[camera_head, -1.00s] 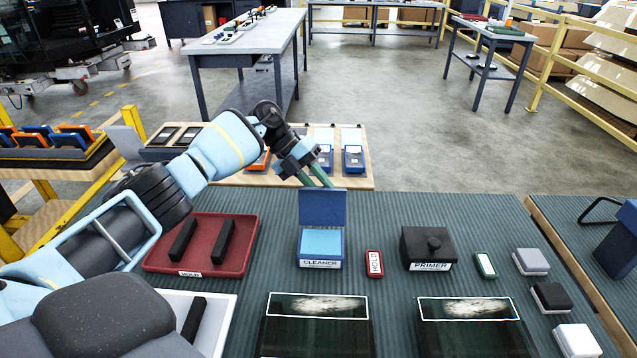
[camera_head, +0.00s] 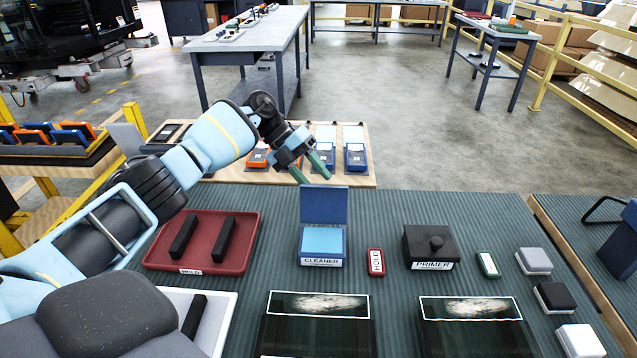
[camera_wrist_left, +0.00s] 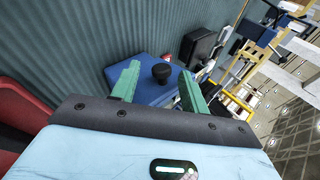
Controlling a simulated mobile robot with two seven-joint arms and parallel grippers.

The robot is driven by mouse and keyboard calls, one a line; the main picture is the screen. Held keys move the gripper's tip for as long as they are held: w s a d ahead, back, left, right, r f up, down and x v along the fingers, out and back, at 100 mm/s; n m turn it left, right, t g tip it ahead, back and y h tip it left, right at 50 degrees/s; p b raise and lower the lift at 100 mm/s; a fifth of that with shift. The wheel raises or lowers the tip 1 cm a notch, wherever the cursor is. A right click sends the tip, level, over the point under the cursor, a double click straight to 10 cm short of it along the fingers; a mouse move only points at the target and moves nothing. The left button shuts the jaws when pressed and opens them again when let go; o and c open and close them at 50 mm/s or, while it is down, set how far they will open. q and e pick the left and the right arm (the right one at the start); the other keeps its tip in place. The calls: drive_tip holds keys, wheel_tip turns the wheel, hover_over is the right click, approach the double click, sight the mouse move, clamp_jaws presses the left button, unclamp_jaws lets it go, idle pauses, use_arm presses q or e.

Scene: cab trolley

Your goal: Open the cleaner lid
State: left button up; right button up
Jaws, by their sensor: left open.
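The cleaner box (camera_head: 321,261) is blue, with a white CLEANER label and a light blue inside showing. Its blue lid (camera_head: 324,206) stands upright at the back edge, open. In the left wrist view the lid (camera_wrist_left: 150,94) shows its outer face with a round black knob (camera_wrist_left: 161,72). My left gripper (camera_head: 315,178) is just behind and above the lid's top edge in the head view. Its green fingers are spread, and in the left wrist view the gripper (camera_wrist_left: 158,72) has the knob between them, with gaps on both sides. My right gripper is not in view.
A red HOLD tray (camera_head: 160,264) with two black bars lies left of the box. A small red HOLD block (camera_head: 376,262) and a black PRIMER box (camera_head: 431,243), closed, stand to the right. Dark panels (camera_head: 318,335) lie in front. Devices on a wooden board (camera_head: 285,178) are behind.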

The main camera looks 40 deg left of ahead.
use_arm(q)
drive_tip(key=v, duration=0.5)
drive_tip(key=shift+s+a+r+b, duration=0.1)
drive_tip(key=shift+a+b, duration=0.1)
drive_tip(key=shift+b, duration=0.2)
